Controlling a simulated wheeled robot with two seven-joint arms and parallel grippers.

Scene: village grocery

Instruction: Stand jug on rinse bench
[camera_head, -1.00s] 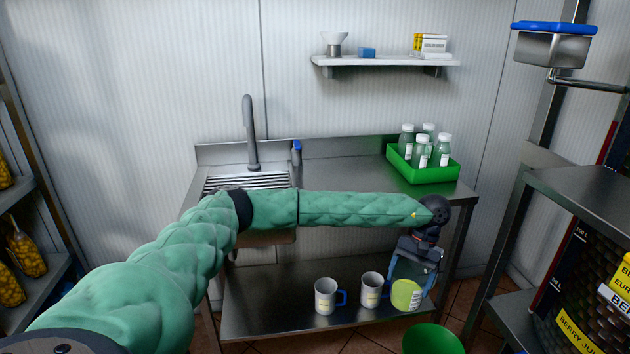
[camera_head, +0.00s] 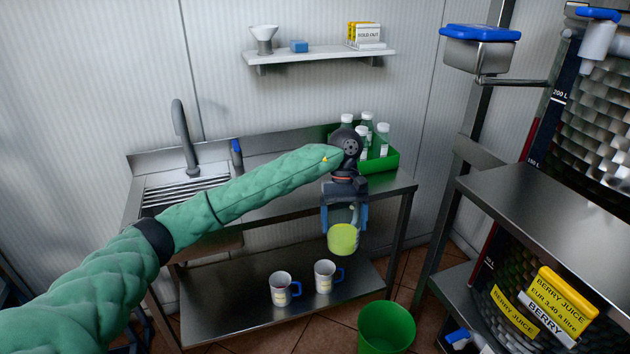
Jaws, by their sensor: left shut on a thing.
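My left gripper (camera_head: 344,214) points down, shut on a jug (camera_head: 343,238) with a lime-green lower part; the gripper hides much of its upper part. The jug looks upright and is held in the air in front of the front edge of the steel rinse bench (camera_head: 280,205), towards its right end. The bench has a sink with a ribbed drainer (camera_head: 180,190) and a tap (camera_head: 183,135) at its left. My green-sleeved left arm crosses in front of the bench and covers part of its top. My right gripper is not in view.
A green crate (camera_head: 386,162) of several bottles stands at the bench's back right. Two white mugs with blue handles (camera_head: 280,290) (camera_head: 325,277) stand on the lower shelf (camera_head: 250,310). A green bin (camera_head: 386,328) is on the floor. A steel rack (camera_head: 540,200) stands right.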

